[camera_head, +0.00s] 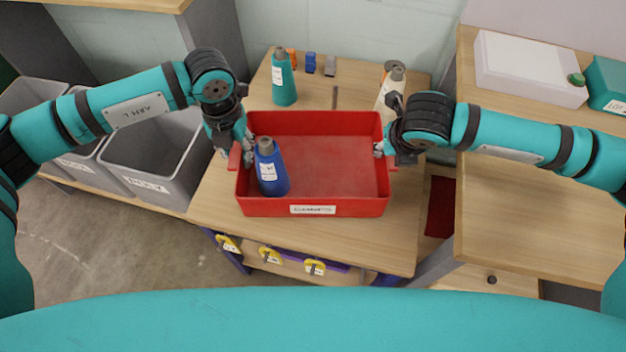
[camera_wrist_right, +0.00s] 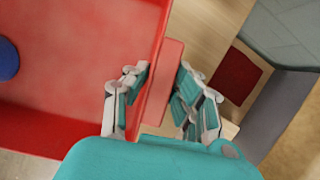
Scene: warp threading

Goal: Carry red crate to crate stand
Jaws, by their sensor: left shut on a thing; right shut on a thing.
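The red crate (camera_head: 335,160) is in the middle of the head view, over a wooden table, with a white label on its front wall. A blue bottle-like cone (camera_head: 270,172) stands inside it at the left. My left gripper (camera_head: 243,152) is shut on the crate's left handle. My right gripper (camera_head: 382,150) is shut on the right handle, and the right wrist view shows that handle (camera_wrist_right: 161,85) between its fingers. I cannot tell whether the crate touches the table. No crate stand is clearly identifiable.
The wooden table (camera_head: 398,235) bears a teal cone (camera_head: 284,78) and a cream cone (camera_head: 391,88) behind the crate. Grey bins (camera_head: 160,165) stand at the left. Another table (camera_head: 540,205) stands at the right, with a red patch (camera_head: 440,207) low between the tables.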

